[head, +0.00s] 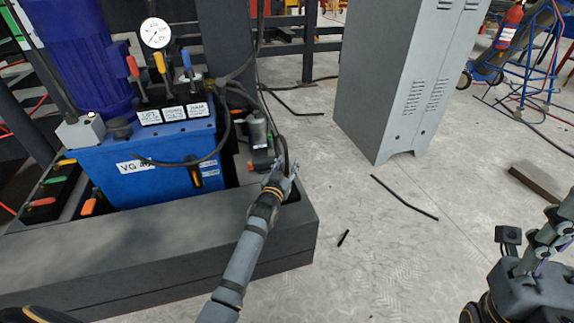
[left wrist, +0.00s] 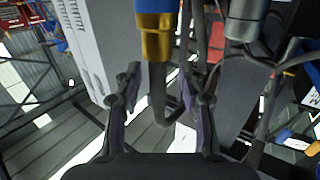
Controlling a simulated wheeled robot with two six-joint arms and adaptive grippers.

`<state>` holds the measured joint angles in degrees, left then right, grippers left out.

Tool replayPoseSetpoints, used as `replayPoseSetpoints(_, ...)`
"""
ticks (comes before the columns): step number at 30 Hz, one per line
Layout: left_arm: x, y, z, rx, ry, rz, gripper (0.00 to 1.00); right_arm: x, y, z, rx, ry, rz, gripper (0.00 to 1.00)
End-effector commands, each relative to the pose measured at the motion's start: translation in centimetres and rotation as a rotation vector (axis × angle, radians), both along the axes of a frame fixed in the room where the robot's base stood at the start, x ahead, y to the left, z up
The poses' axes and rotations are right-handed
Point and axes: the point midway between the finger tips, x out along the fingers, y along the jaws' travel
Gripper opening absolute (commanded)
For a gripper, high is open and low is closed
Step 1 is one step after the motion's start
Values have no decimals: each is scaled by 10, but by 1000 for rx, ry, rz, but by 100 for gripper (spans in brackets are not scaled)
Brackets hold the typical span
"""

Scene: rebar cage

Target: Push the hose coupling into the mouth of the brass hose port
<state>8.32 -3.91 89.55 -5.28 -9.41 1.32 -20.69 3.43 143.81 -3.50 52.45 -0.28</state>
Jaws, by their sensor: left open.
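A brass fitting (left wrist: 157,42) with a blue upper part (left wrist: 153,6) shows at the top centre of the left wrist view. A dark grey hose (left wrist: 157,95) runs down from its lower end and bends into a hook. I cannot tell the coupling from the port there. My left gripper (left wrist: 163,100) is open, its fingers on either side of the hose, not visibly closed on it. In the head view my left gripper (head: 281,178) is over the grey base's right end, by a dark hose loop (head: 284,150). My right gripper (head: 541,252) is at the right edge.
The blue power unit (head: 150,165) with levers and a gauge (head: 156,33) stands left of my left gripper. A grey cylinder (head: 258,132) is just behind the gripper. A tall grey cabinet (head: 385,80) stands behind right. The middle floor is mostly clear, with a dark rod (head: 404,198) on it.

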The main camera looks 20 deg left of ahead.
Motion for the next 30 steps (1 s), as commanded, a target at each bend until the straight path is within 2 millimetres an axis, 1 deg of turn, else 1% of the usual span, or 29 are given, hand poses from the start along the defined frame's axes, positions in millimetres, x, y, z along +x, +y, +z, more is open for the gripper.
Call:
replayPoseSetpoints(2,-2,0,0,0,1,0,40,0,0,0,3,-1,0,40)
replayPoseSetpoints(5,-13,0,-1,-3,1,0,40,0,0,0,2,-1,0,40)
replayPoseSetpoints(8,-35,0,-1,-3,2,0,40,0,0,0,1,-1,0,40)
replayPoseSetpoints(12,-70,0,0,-2,3,0,40,0,0,0,0,-1,0,40)
replayPoseSetpoints(15,-92,0,1,-3,2,1,40,0,0,0,0,0,0,40)
replayPoseSetpoints(18,-108,-1,2,-2,2,0,40,0,0,0,0,0,0,40)
replayPoseSetpoints(21,-117,0,3,-1,0,0,40,0,0,0,0,0,0,40)
replayPoseSetpoints(23,-119,0,3,0,1,0,40,0,0,0,0,0,0,40)
replayPoseSetpoints(30,-120,0,3,0,0,0,40,0,0,0,-1,0,0,40)
